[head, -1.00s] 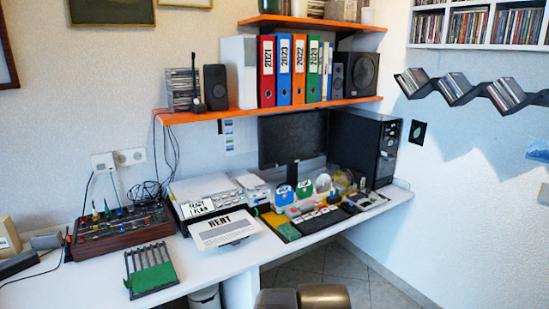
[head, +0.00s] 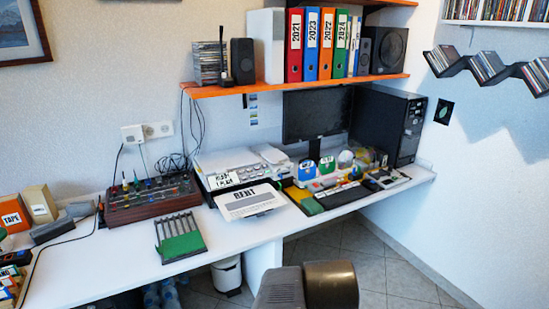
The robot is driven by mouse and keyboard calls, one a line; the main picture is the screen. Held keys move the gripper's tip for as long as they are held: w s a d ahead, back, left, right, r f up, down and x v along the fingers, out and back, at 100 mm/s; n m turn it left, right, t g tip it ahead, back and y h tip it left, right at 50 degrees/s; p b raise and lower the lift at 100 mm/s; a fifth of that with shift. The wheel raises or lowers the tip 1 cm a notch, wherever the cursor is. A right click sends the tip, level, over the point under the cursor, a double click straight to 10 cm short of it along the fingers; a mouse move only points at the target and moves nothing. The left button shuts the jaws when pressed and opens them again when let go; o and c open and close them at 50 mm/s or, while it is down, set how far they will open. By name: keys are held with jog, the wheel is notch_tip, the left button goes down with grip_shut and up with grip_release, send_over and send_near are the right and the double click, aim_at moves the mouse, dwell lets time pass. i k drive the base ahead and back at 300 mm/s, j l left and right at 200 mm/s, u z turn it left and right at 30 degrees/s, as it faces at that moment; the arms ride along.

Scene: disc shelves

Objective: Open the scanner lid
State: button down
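A flat light-grey and white device (head: 232,160) that looks like the scanner sits on the white desk, below the orange shelf. Its lid looks shut, but papers and small items on and in front of it make this hard to tell. A white card or sheet marked "RENT" (head: 258,209) lies in front of it, at the desk's front. A label with smaller text stands at the device's front left. My gripper is not in view; only dark rounded parts, likely my own arm, show at the bottom centre.
A red-brown box with coloured knobs (head: 150,200) stands left of the device. A green-and-grey slotted rack (head: 180,238) lies at the front edge. A monitor (head: 316,113) and a black computer tower (head: 388,123) stand to the right. An orange shelf (head: 220,90) overhangs the desk.

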aim_at(221, 161)
jog(key=i+j+z, duration=0.1)
jog(key=i+j, duration=0.25)
jog(key=i, duration=0.15)
jog(key=i+j, duration=0.45)
jog(key=i+l+z, duration=0.05)
jog(key=i, duration=0.05)
